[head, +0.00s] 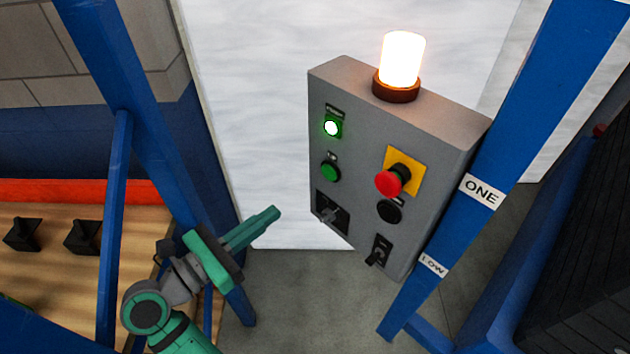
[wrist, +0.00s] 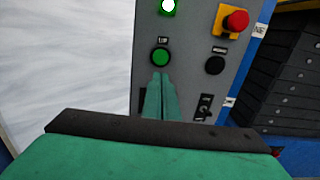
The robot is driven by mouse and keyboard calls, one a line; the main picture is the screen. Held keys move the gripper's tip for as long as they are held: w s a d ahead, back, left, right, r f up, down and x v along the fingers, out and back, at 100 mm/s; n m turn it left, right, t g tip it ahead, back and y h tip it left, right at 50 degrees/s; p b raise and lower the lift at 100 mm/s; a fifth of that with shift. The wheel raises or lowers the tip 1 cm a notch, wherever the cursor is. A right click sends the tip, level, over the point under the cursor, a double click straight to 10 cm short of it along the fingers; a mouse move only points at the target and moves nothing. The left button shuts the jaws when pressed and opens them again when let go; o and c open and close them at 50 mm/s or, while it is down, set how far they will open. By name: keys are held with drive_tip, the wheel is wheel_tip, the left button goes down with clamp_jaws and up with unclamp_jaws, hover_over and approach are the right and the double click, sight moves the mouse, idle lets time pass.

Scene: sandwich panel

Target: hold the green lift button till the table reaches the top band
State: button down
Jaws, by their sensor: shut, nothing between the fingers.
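The green button (head: 330,170) is on the front of a grey control box (head: 350,150), below a lit green lamp (head: 332,127). In the wrist view the same button (wrist: 160,57) sits just above my fingertips, with the lit lamp (wrist: 168,6) above it. My gripper (head: 276,213) is shut and empty, left of the box and lower than the button, apart from it in the head view. The fingers (wrist: 161,78) point toward the box. Labels ONE (head: 481,190) and LOW (head: 433,264) are on a blue post. I cannot tell which surface is the lift table.
A red mushroom button (head: 392,181) on a yellow plate, a black button (head: 389,211) and switches (head: 379,251) share the box. A glowing beacon (head: 402,62) stands on top. Blue posts (head: 125,80) flank the box. A wooden surface (head: 60,275) lies at left.

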approach(327, 174)
drive_tip(key=x, duration=0.5)
drive_tip(key=shift+w+d, duration=0.1)
drive_tip(key=shift+d, duration=0.15)
drive_tip(key=shift+w+d, duration=0.3)
drive_tip(key=shift+w, duration=0.1)
